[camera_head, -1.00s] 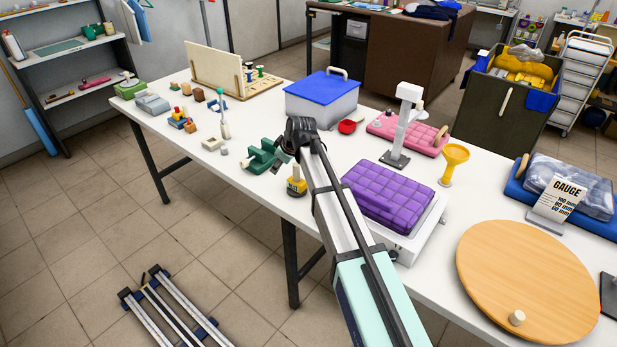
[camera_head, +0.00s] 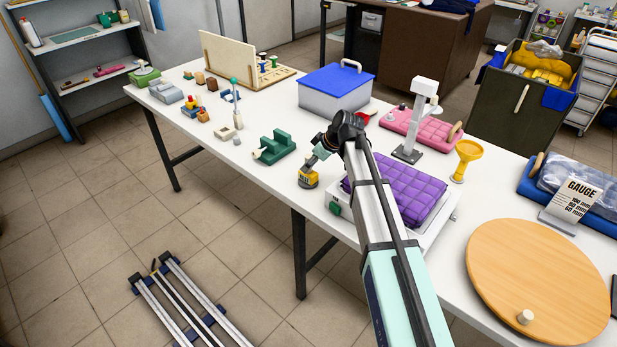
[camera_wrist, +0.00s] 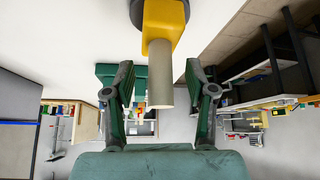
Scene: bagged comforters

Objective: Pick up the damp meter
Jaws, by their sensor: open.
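A small yellow device with a dark base and a label, which looks like the damp meter (camera_head: 308,179), stands on the white table near its front edge. In the wrist view its yellow body (camera_wrist: 165,18) is at the top, with a pale grey-beige cylinder (camera_wrist: 161,75) sticking out toward me. My gripper (camera_head: 322,152) is just above and right of the device in the head view. In the wrist view my gripper (camera_wrist: 159,82) is open, with one dark green finger on each side of the cylinder's end and gaps showing on both sides.
A purple quilted pad (camera_head: 403,198) on a white scale-like base is close on the right. A green clamp-like tool (camera_head: 274,148) is to the left. A blue-lidded box (camera_head: 336,90) stands behind.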

